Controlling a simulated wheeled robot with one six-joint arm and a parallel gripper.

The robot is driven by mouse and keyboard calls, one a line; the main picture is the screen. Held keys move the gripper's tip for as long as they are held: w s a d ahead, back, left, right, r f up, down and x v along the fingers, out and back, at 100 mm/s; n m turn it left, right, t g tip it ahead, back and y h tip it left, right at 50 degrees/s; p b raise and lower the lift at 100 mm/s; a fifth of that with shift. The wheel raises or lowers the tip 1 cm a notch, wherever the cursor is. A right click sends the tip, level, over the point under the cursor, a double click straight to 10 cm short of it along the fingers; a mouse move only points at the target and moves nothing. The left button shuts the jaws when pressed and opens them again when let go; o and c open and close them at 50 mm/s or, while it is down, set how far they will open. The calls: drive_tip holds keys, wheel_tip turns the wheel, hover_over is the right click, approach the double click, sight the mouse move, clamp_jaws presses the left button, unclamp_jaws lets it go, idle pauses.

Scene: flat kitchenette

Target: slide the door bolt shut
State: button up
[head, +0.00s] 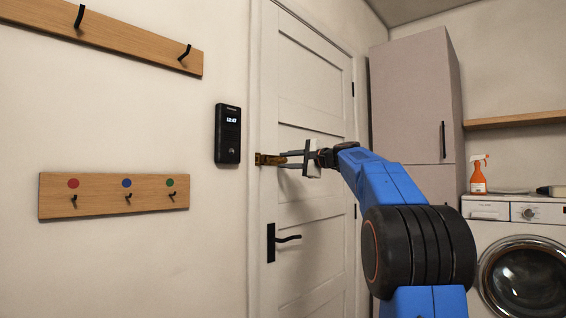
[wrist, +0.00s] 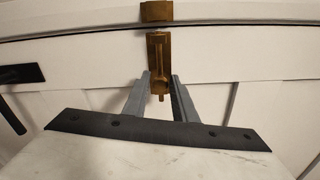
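A brass door bolt (head: 274,160) sits on the white door (head: 312,105) near its left edge, above the black lever handle. In the wrist view the bolt body (wrist: 157,50) is in the middle, and its knob (wrist: 160,97) points toward me. The brass keeper (wrist: 156,11) is on the frame beyond the door edge. No bar shows across the gap between body and keeper. My gripper (head: 285,158) is at the bolt. In the wrist view my gripper (wrist: 159,78) is open, with one finger on each side of the knob; I cannot tell whether either touches it.
A black lever handle (head: 284,240) is below the bolt. A black wall panel (head: 228,133) is just left of the frame. Hook rails (head: 100,196) are further left. A tall cabinet (head: 410,95) and a washing machine (head: 520,250) stand to the right.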

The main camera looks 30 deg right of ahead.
sight(272, 160)
drive_tip(key=shift+x, duration=0.9)
clamp_jaws()
drive_tip(key=shift+s+a, duration=0.35)
drive_tip(key=shift+a, duration=0.5)
drive_tip(key=shift+s+a, duration=0.35)
drive_tip(key=shift+a, duration=0.55)
unclamp_jaws()
drive_tip(key=shift+a, duration=0.2)
drive_tip(key=shift+d, duration=0.1)
